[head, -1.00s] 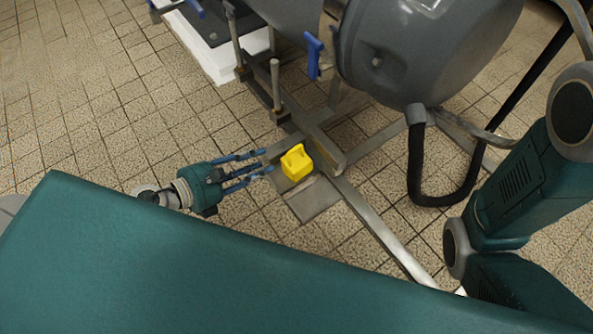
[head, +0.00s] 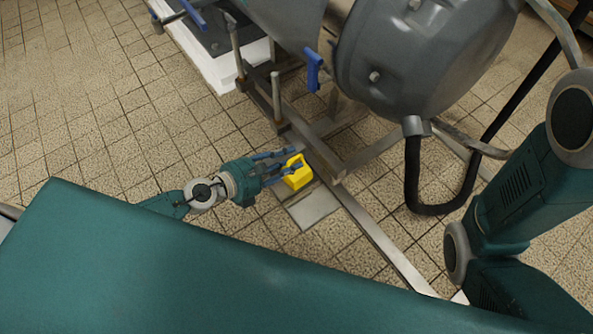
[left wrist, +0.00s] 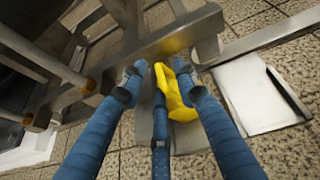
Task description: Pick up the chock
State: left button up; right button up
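The chock is a small yellow block (head: 297,179) on a flat metal plate (head: 313,205) beside the grey frame of the machine. My left gripper (head: 290,161) comes in from the left with its blue fingers at the chock, partly covering it. In the left wrist view, the yellow chock (left wrist: 172,95) shows between the spread fingers (left wrist: 160,72), nearer the right finger. The fingers look open, and I cannot tell whether any of them touches the chock. My right gripper is out of view.
A grey metal rail (head: 385,240) runs past the plate. A large grey tank (head: 420,60) with a black hose (head: 412,180) stands above and right. Upright posts (head: 276,97) and a blue-handled lever (head: 313,70) are close behind. Tiled floor (head: 80,110) is clear at left.

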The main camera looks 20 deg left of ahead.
pick_arm(q)
jog(key=shift+w+d, duration=0.1)
grip_shut()
dwell(0.4)
